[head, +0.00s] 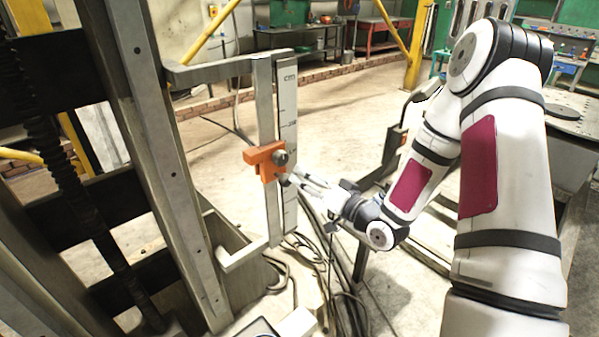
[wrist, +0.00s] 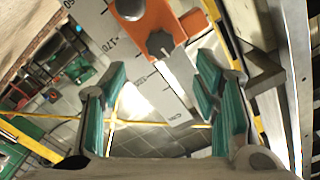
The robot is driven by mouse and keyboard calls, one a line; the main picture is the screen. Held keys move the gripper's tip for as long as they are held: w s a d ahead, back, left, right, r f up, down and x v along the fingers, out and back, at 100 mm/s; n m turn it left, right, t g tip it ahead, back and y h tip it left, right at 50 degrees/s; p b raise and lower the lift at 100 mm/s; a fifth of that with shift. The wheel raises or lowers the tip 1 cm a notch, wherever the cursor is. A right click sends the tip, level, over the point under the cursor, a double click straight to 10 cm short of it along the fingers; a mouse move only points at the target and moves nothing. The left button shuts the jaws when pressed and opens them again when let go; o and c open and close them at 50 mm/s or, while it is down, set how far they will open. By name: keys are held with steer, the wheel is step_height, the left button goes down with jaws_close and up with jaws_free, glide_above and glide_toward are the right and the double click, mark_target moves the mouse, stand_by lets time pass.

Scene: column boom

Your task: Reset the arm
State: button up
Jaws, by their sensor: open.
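My gripper (head: 303,181) is at the end of my white arm in the head view, close to the lower right of an orange slider (head: 266,161) on an upright scale (head: 288,108). In the wrist view its two teal-padded fingers (wrist: 160,88) are spread wide with nothing between them. The orange slider (wrist: 186,22) and its dark knob (wrist: 160,45) show beyond the fingertips at the top of the wrist view. The gap between fingertips and knob looks small; I cannot tell if they touch.
A grey metal column (head: 165,165) with brackets holding the scale stands at the left. Cables (head: 340,290) lie on the floor below my gripper. Open floor (head: 335,105) lies behind the scale.

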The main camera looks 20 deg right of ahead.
steer(key=shift+s+d, duration=0.1)
steer(key=shift+s, duration=0.15)
stand_by(0.3)
steer(key=s+d+r+n+g+h, duration=0.25)
steer(key=s+r+g+h, duration=0.55)
steer(key=r, duration=0.5)
steer(key=s+a+r+g, duration=0.1)
steer(key=s+a, duration=0.1)
steer(key=s, duration=0.6)
steer(key=s+a+r+g, duration=0.1)
steer(key=s+a+r, duration=0.1)
steer(key=s, duration=0.6)
steer(key=s+a+r+g+y, duration=0.1)
steer(key=s+a, duration=0.1)
steer(key=s, duration=0.6)
steer(key=shift+a+r+g, duration=0.3)
steer(key=shift+a+r, duration=0.05)
steer(key=shift+r, duration=0.05)
